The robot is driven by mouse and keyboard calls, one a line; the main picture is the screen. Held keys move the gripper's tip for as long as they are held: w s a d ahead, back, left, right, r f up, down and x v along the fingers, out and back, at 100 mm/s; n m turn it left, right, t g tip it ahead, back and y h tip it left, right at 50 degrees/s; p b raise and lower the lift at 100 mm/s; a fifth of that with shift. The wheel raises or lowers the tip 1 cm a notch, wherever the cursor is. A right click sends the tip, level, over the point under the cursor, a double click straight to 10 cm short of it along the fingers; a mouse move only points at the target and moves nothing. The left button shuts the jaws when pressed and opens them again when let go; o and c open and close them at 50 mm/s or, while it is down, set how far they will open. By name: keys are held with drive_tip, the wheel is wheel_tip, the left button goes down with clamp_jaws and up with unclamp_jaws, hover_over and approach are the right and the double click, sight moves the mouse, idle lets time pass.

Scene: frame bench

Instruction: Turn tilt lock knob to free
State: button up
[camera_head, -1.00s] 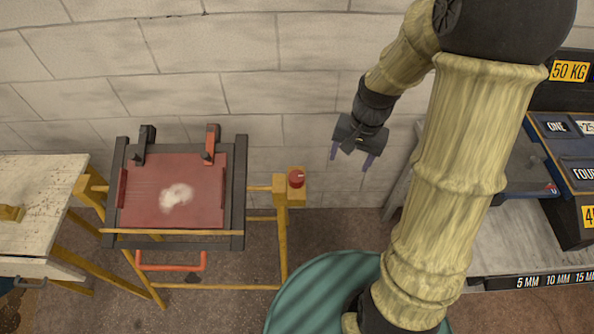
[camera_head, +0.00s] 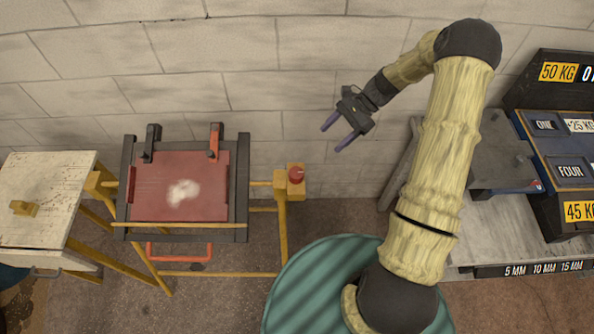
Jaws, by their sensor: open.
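A small red knob (camera_head: 296,174) sits on top of a yellow post at the right side of a tilting frame bench (camera_head: 240,190); I take it to be the tilt lock knob. A small pale mark shows on the knob, but its setting is too small to read. My gripper (camera_head: 333,138) is open and empty. It is up and to the right of the knob in the picture, apart from it, with its two purple fingers pointing down and left. The bench holds a red panel (camera_head: 150,200) with a white patch in a dark frame.
A pale wooden table (camera_head: 50,180) with a yellow block (camera_head: 24,208) stands at the left. A grey bench (camera_head: 480,235) with labelled dark boxes (camera_head: 560,150) stands at the right. A block wall (camera_head: 200,60) runs behind. The space between gripper and knob looks clear.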

sight(297, 172)
drive_tip(key=p+x, duration=0.6)
drive_tip(key=x, duration=1.1)
drive_tip(key=shift+a+f, duration=0.1)
drive_tip(key=shift+a, duration=0.05)
drive_tip(key=c, duration=1)
